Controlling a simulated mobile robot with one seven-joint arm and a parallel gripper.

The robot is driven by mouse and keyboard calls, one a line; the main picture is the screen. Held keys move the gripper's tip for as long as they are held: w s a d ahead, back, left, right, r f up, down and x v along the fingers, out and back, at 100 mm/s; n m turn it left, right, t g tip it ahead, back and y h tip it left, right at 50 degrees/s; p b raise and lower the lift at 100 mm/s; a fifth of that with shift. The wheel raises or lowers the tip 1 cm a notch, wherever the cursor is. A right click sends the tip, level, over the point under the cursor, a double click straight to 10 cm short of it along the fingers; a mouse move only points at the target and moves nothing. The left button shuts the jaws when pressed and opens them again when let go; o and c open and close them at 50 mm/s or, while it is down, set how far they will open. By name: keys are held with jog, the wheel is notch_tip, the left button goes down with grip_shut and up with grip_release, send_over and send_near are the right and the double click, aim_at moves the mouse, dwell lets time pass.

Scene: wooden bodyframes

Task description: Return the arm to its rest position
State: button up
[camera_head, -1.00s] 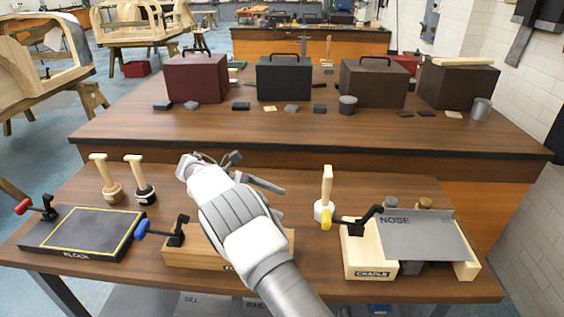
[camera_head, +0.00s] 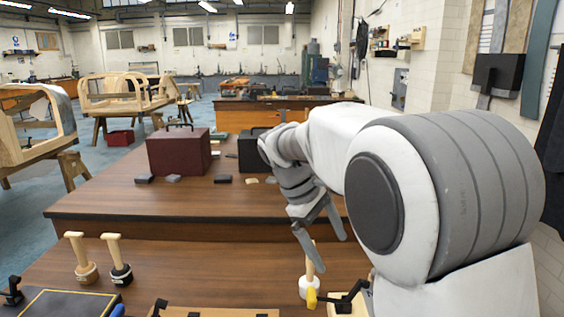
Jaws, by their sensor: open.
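My gripper (camera_head: 322,233) hangs from my raised, folded arm, which fills the right half of the view. Its two fingers point down and are spread apart, with nothing seen between them. The fingertips appear above the near bench, just above a mallet-like tool (camera_head: 309,281) with a pale upright handle and a white base; the gap between them is hard to judge. My arm hides the right part of both benches.
The near bench (camera_head: 215,278) holds two wooden-handled tools (camera_head: 118,262) at left and a dark yellow-lined board (camera_head: 65,304). The farther bench (camera_head: 110,207) carries a maroon box (camera_head: 179,150) and a black box (camera_head: 250,152). Wooden body frames (camera_head: 125,92) stand at back left.

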jog(key=s+d+m+t+y, duration=0.1)
jog(key=s+m+t, duration=0.1)
jog(key=s, duration=0.5)
jog(key=s+d+r+m+t+y+p, duration=0.1)
jog(key=s+m, duration=0.3)
jog(key=s, duration=0.4)
jog(key=s+d+r+m+t+y, duration=0.1)
jog(key=s+d+m+t+y, duration=0.1)
jog(key=s, duration=0.5)
jog(key=shift+s+d+m+t+y, duration=0.2)
jog(key=shift+d+m+t+y, duration=0.25)
jog(key=shift+m, duration=0.55)
jog(key=shift+a+r, duration=0.1)
